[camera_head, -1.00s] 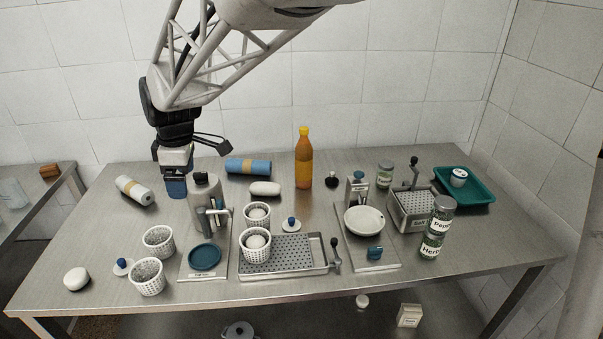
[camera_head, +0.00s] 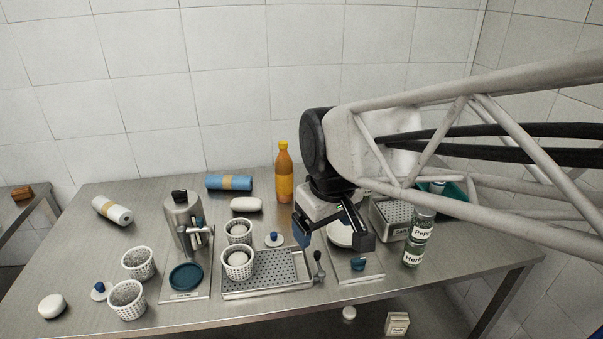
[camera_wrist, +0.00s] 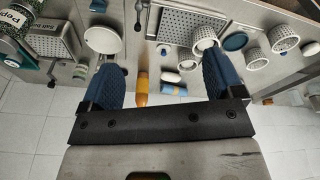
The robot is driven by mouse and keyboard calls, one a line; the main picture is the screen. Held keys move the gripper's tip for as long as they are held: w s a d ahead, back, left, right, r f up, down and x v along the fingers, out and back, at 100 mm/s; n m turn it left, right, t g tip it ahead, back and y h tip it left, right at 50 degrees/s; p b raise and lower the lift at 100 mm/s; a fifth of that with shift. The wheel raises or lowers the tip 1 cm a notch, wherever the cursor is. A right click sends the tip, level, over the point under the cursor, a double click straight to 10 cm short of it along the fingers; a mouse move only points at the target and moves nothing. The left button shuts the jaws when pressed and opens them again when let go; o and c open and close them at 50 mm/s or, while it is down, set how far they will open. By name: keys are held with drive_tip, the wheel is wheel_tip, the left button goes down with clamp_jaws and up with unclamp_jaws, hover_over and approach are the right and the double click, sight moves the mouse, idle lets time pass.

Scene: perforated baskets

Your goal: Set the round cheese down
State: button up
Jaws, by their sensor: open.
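A round white cheese (camera_head: 51,306) lies on the bare tabletop at the front left; it appears at the right edge of the wrist view (camera_wrist: 311,48). My gripper (camera_head: 333,236) is open above the right part of the table, around the white dish in the picture. In the wrist view nothing is held between its blue-padded fingers (camera_wrist: 163,68).
A perforated drain tray (camera_head: 265,290) with a crank fills the middle front. The orange bottle (camera_head: 284,180) stands behind, left of my gripper. Jars (camera_head: 413,252) stand to the right. Two more baskets (camera_head: 127,310) (camera_head: 138,273) stand left.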

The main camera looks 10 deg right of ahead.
drive_tip(key=s+d+f+m, duration=0.2)
drive_tip(key=s+d+m, duration=0.2)
drive_tip(key=s, duration=0.4)
drive_tip(key=shift+s+d+f+m+h, duration=0.15)
drive_tip(key=shift+d+f+m+h, duration=0.15)
drive_tip(key=shift+d, duration=0.6)
